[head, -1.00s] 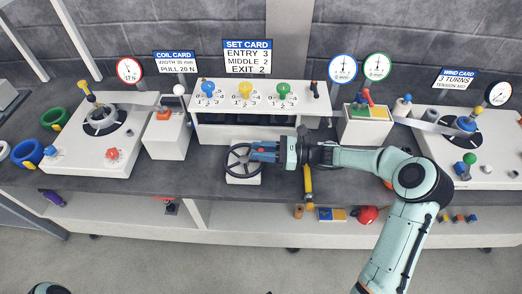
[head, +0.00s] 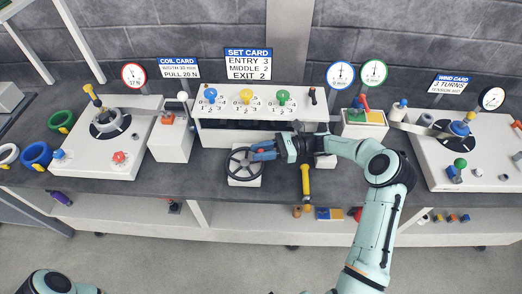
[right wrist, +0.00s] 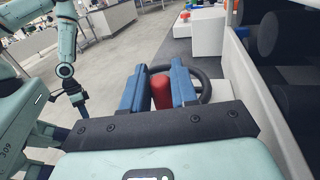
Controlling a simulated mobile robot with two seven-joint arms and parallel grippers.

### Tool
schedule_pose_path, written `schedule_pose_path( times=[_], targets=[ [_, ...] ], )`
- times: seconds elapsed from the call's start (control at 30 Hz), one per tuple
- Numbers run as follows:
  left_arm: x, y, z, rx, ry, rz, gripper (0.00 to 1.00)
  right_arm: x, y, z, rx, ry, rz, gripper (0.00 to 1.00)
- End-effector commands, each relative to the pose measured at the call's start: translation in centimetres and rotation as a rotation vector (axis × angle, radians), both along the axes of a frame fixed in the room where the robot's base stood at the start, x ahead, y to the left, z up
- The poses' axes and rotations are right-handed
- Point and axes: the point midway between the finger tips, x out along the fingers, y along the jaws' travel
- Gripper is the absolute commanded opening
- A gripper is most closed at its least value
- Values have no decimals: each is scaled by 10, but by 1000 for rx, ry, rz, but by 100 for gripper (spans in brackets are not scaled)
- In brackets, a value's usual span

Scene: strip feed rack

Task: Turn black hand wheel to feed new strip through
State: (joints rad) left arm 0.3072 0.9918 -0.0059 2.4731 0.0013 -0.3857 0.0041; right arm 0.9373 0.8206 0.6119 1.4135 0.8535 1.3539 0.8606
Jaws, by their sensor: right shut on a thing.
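The black hand wheel (head: 233,172) sits on a small white block in front of the middle white unit (head: 222,135). My right gripper (head: 264,151) is shut at the wheel's upper right rim. In the right wrist view its blue fingers (right wrist: 161,90) stand either side of a red knob (right wrist: 161,94), with the dark wheel rim behind. A grey strip (head: 424,129) runs left from the coil on the right-hand unit (head: 440,157). The set card (head: 247,63) reads entry 3, middle 2, exit 2. My left arm shows at bottom left; its gripper (right wrist: 79,102) hangs small and unclear in the right wrist view.
Blue, yellow and green knobs (head: 246,97) top the middle unit. A lower shelf (head: 245,215) holds small items. Green, white and blue rings (head: 36,155) stand at left.

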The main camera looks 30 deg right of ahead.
Motion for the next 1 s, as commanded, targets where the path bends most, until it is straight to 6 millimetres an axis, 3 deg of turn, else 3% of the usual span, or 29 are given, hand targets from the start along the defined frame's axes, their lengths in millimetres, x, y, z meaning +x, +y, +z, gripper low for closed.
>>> schedule_pose_path(
  times=[0.03, 0.07, 0.4, 0.8, 1.0],
  targets=[
    [0, 0, 0, 0, 0, 0, 0, 0, 0, 1, 1, -3, 1, 38],
    [0, 0, 0, 0, 0, 0, 0, 0, 0, 1, 1, -3, 1, 46],
    [0, 0, 0, 0, 0, 0, 0, -1, -3, 0, 1, -1, 0, 46],
    [-3, 0, -5, 0, 3, 0, 0, -19, -59, 0, 0, -3, -2, 46],
    [-3, 0, -5, 0, 3, 0, 0, -23, -71, 1, 1, -1, 1, 46]
  ],
)
